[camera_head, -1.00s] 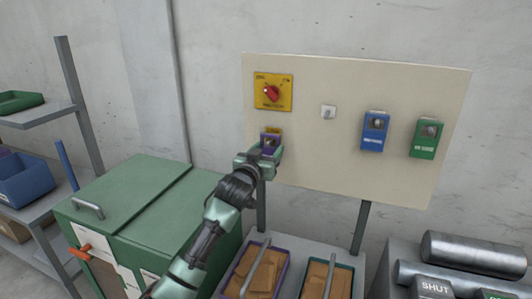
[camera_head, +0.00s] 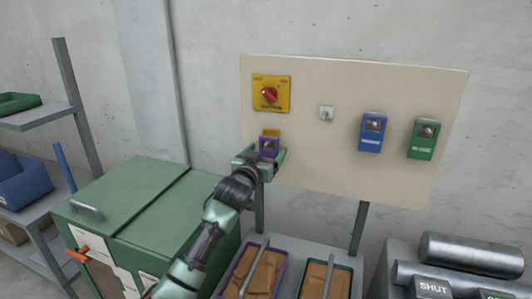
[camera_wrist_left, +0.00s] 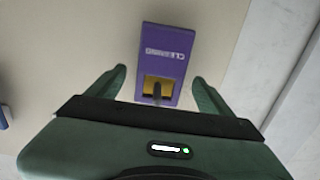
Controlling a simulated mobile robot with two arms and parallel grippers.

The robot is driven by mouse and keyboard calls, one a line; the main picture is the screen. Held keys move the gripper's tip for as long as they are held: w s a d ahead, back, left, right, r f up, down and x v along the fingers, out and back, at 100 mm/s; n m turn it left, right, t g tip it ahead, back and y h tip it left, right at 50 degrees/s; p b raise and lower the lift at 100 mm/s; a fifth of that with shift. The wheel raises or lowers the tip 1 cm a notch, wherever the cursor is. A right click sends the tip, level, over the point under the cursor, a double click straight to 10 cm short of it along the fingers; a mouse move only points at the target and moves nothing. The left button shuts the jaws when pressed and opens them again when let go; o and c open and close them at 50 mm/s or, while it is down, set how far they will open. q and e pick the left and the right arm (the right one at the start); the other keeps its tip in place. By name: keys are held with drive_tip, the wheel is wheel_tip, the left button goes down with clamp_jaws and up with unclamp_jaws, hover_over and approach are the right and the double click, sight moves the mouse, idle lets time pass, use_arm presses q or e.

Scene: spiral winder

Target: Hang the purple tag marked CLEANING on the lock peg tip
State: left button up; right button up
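The purple tag (camera_head: 269,146) is at the lower left of the cream board, just below a small yellow label (camera_head: 271,132). In the left wrist view the tag (camera_wrist_left: 165,52) reads CLEANING upside down. A dark lock peg (camera_wrist_left: 157,92) shows at its window, with yellow behind. The peg appears to pass through the window, and the tag appears to hang on it. My left gripper (camera_head: 268,163) is at the tag's lower end. In the wrist view its fingers (camera_wrist_left: 160,85) are spread, one on each side of the tag, with gaps. My right gripper is out of view.
The board (camera_head: 300,165) also carries a yellow switch plate (camera_head: 271,104) with a red knob, a small white holder (camera_head: 326,114), a blue tag (camera_head: 373,132) and a green tag (camera_head: 423,139). A green cabinet (camera_head: 130,205) and bins of brown pieces stand below.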

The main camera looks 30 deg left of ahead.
use_arm(q)
drive_tip(key=shift+s+d+f, duration=0.1)
drive_tip(key=shift+s+f, duration=0.05)
drive_tip(key=shift+s, duration=0.3)
drive_tip(key=b+v, duration=0.2)
drive_tip(key=v, duration=0.5)
